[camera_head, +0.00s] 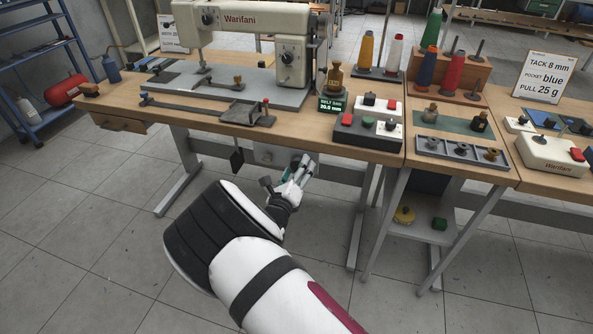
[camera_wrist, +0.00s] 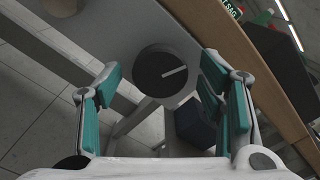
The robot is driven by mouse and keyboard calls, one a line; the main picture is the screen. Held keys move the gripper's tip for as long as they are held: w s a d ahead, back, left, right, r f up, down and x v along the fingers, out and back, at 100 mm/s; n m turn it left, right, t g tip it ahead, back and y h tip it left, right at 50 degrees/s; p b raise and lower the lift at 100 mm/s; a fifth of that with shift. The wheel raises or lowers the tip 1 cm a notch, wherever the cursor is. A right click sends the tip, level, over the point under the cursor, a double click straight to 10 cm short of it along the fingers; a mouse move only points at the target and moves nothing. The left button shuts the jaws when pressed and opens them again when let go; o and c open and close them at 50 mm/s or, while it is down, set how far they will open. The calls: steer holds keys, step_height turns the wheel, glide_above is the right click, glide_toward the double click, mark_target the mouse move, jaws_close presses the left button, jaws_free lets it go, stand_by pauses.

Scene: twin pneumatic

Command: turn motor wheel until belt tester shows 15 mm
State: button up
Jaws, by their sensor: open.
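The motor wheel (camera_wrist: 166,72) is a dark round knob with a white pointer line, under the table edge. In the wrist view it sits between and ahead of the two teal finger pads of my gripper (camera_wrist: 165,95), which is open and does not touch it. In the head view my gripper (camera_head: 302,167) is under the front of the sewing table and hides most of the wheel. The belt tester (camera_head: 332,104) is a small dark display with green text on the table, reading BELT SAG 20.0 mm, below a brass weight-like piece (camera_head: 335,80).
The wooden table edge (camera_wrist: 262,75) runs close along the right of my gripper in the wrist view. A sewing machine (camera_head: 245,35) and a control box with coloured buttons (camera_head: 367,130) stand on the tabletop. A table leg (camera_head: 185,170) stands left of my arm.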

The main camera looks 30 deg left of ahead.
steer(key=c, duration=1.1)
steer(key=shift+c, duration=0.2)
steer(key=shift+m, duration=0.3)
steer(key=m+b, duration=0.7)
steer(key=m, duration=0.6)
steer(key=m+b, duration=0.7)
steer(key=m, duration=0.5)
steer(key=shift+d+f+m+b, duration=0.15)
steer(key=shift+m+b, duration=0.25)
steer(key=shift+m, duration=0.3)
